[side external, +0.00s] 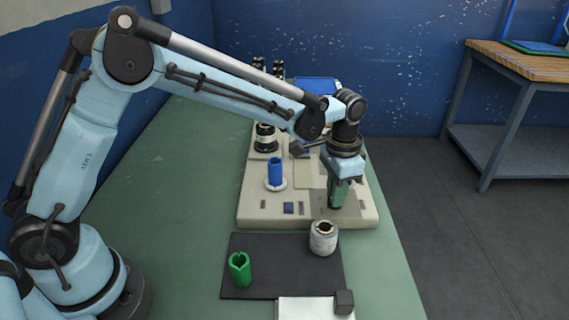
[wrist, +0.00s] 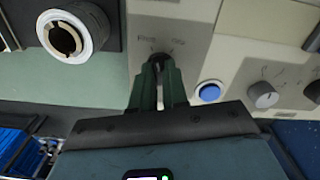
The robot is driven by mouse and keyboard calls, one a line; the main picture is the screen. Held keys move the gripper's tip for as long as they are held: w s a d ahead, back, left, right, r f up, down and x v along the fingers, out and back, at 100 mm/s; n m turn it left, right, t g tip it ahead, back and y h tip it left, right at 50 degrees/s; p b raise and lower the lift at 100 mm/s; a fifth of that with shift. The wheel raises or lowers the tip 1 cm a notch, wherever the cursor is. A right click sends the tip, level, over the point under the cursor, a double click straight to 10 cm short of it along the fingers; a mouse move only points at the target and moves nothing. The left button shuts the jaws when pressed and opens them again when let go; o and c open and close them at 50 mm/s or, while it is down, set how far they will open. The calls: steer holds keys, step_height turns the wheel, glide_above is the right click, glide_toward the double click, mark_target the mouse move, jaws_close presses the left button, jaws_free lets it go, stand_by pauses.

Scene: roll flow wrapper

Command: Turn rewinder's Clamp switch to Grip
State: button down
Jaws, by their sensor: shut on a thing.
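The beige machine (side external: 262,207) stands on the green table with its low front panel facing the dark mat. My gripper (side external: 338,200) points down at the right part of this panel. In the wrist view my dark green gripper fingers (wrist: 158,88) are shut on a small dark switch knob (wrist: 158,60) on the beige panel. Most of the knob is hidden between the fingertips. Small printed labels (wrist: 178,41) sit on either side above the knob, too blurred to read surely. I cannot tell which label the knob points to.
In the wrist view a blue button (wrist: 209,91) and a grey round knob (wrist: 263,96) lie right of the fingers. A white roll (side external: 323,240) and a green notched core (side external: 240,269) stand on the dark mat (side external: 290,275). A blue core (side external: 275,169) stands on the machine.

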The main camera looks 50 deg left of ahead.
steer(key=m, duration=0.4)
steer(key=shift+m, duration=2.6)
steer(key=c, duration=1.1)
jaws_free()
steer(key=shift+c, duration=0.2)
step_height(320, 180, up, 12)
steer(key=shift+a+r, duration=0.1)
steer(key=shift+r, duration=0.05)
